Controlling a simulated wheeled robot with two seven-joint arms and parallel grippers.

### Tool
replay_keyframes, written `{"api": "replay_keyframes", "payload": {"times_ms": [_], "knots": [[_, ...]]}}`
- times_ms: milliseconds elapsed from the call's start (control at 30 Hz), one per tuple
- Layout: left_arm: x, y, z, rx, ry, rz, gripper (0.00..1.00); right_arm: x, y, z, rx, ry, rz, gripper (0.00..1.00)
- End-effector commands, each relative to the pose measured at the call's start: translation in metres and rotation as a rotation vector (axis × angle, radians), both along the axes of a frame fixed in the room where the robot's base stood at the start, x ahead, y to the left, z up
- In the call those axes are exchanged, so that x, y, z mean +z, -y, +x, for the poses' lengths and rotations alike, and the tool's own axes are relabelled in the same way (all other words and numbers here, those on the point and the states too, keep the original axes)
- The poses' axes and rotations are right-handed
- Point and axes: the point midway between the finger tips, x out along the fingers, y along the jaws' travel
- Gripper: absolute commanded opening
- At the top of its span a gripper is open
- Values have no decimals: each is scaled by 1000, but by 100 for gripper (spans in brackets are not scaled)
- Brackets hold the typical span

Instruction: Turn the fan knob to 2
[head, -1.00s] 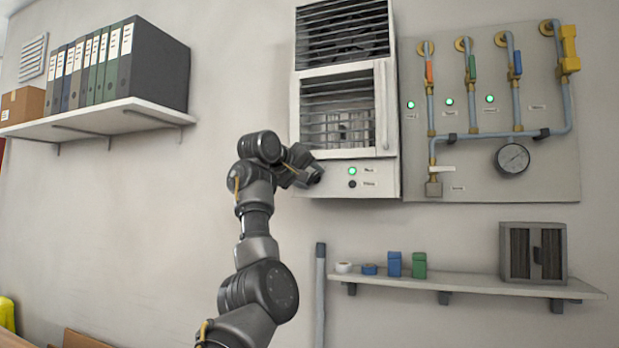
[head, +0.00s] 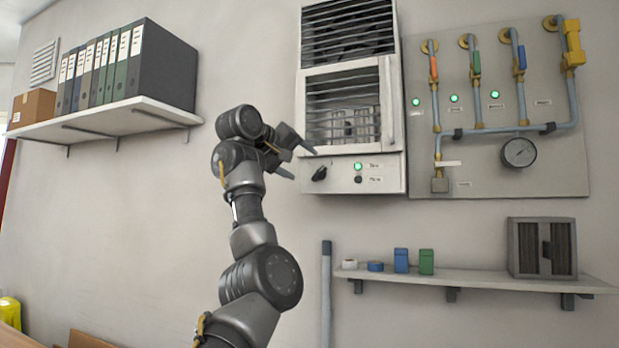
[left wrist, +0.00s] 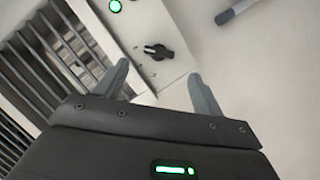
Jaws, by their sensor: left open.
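The fan unit (head: 346,68) is a white wall-mounted box with dark louvres and a lower control panel. The black fan knob (head: 320,174) sits at the left of that panel, its grip bar tilted. In the left wrist view the knob (left wrist: 158,52) shows beyond the fingertips, clear of both. The number marks around it are too small to read. My left gripper (head: 304,164) is open and empty, just left of the panel, with its fingers apart and pointing right; its fingers also show in the left wrist view (left wrist: 158,85). My right gripper is not in view.
A green lamp (head: 358,166) and a dark button (head: 358,180) sit right of the knob. A pipe panel (head: 480,185) with valves and a gauge is to the right. A binder shelf (head: 100,118) is left, and a low shelf (head: 470,280) is below right.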

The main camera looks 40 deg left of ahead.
Motion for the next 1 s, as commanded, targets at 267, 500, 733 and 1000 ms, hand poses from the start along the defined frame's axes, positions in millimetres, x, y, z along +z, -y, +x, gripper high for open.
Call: {"api": "replay_keyframes", "payload": {"times_ms": [267,500,733,1000], "knots": [[7,2,-29,-1,-2,1,69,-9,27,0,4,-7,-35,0],[9,2,-31,-1,-2,1,69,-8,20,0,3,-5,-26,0],[8,2,-31,-1,-2,0,69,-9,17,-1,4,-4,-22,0],[-12,3,-15,9,-30,17,69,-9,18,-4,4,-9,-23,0]]}}
